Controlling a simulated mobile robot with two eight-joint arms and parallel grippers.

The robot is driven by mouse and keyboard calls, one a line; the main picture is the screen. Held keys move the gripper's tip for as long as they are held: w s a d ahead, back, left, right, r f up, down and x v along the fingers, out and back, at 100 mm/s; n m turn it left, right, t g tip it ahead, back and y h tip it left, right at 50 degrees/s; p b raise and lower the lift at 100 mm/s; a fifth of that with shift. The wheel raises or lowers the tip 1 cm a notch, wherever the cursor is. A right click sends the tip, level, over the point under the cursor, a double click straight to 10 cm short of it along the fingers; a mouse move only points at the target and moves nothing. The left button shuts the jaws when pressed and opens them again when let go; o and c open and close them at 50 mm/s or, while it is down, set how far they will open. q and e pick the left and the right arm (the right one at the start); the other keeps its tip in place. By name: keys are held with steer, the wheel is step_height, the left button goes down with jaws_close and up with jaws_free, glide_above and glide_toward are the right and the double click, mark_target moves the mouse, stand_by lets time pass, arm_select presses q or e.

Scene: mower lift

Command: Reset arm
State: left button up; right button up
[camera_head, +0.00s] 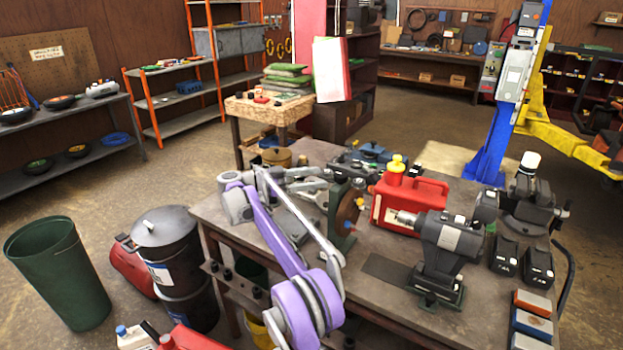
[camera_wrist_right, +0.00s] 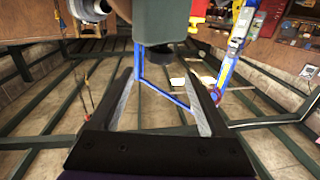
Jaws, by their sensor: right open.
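My right arm, purple and silver, reaches over the workbench (camera_head: 290,232) and bends at its left end. My right gripper (camera_head: 318,188) is close to the left side of the bench grinder (camera_head: 340,222), partly lost among grey parts. In the right wrist view my right gripper (camera_wrist_right: 167,82) has its two fingers wide apart with nothing held between them. A grey-green block (camera_wrist_right: 160,22), seemingly part of the grinder, fills the top middle just beyond the fingertips. Whether it touches them I cannot tell. My left gripper is not in view.
A red fuel can (camera_head: 408,205), a dark bench machine (camera_head: 445,250) and battery packs (camera_head: 505,257) crowd the bench. A lidded drum (camera_head: 165,240) and green bin (camera_head: 58,272) stand at left. A blue lift post (camera_head: 490,150) stands behind. Floor at left middle is clear.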

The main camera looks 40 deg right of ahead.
steer(key=shift+s+d, duration=0.1)
steer(key=shift+d, duration=0.1)
stand_by(0.3)
steer(key=w+a+r+n+t+h, duration=0.1)
steer(key=w+a+r+n+t, duration=0.25)
steer(key=r+t, duration=0.55)
steer(key=w+a+r+n+t, duration=0.3)
steer(key=r+n+t, duration=0.3)
steer(key=t, duration=0.4)
steer(key=s+a+f+n+t+y, duration=0.25)
steer(key=a+n+y, duration=0.25)
steer(key=a+y, duration=0.25)
steer(key=s+a+f+n+t+y, duration=0.1)
steer(key=s+a+n+t+y, duration=0.3)
steer(key=a+y, duration=0.35)
steer(key=s+a+f+n+g+y, duration=0.45)
steer(key=s+a+f, duration=0.25)
steer(key=s+f, duration=0.5)
steer(key=s+f+g+h, duration=0.2)
steer(key=s+f+g, duration=0.6)
steer(key=s+f, duration=1.1)
steer(key=shift+s+d+f+m, duration=0.15)
steer(key=shift+s+d+m, duration=0.2)
steer(key=shift+d, duration=0.1)
